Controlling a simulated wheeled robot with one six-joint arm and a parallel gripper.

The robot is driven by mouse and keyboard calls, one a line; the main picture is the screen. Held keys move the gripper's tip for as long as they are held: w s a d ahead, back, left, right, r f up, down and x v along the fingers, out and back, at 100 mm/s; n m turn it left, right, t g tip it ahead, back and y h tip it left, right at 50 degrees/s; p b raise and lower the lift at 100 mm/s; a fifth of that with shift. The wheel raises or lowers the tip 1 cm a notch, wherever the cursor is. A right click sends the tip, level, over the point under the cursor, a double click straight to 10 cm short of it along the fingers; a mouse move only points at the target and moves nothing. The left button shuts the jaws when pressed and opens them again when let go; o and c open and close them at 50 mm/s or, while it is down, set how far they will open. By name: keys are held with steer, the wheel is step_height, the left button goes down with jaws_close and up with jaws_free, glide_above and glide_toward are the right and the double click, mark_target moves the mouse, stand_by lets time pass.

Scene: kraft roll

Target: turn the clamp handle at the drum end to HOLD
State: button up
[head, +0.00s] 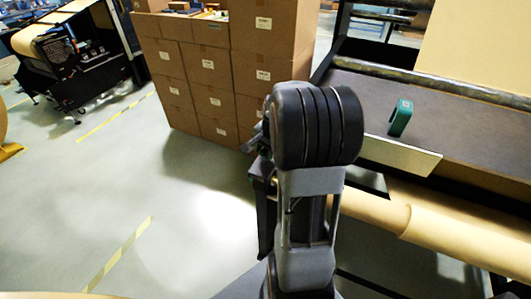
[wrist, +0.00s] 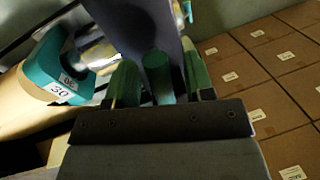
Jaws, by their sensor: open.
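In the wrist view my gripper (wrist: 160,85) is open, with one green-tinted finger on each side. A green cylindrical grip (wrist: 157,78), apparently the clamp handle's end, stands between the fingers. I cannot tell whether either finger touches it. A dark flat bar (wrist: 150,28) runs up behind it, partly hidden by the grip and fingers. No HOLD mark is readable. In the head view my own arm hides the gripper and the handle.
A teal curved part (wrist: 42,72) labelled "30" is close left of my gripper. Stacked cartons (wrist: 270,75) stand at right; they also show in the head view (head: 205,70). A teal block (head: 400,117) sits on the dark table (head: 465,125), above a kraft roll (head: 440,232).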

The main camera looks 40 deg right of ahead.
steer(key=shift+w+a+f, duration=0.1)
steer(key=shift+w+f, duration=0.05)
steer(key=shift+f, duration=0.7)
steer(key=shift+c, duration=0.3)
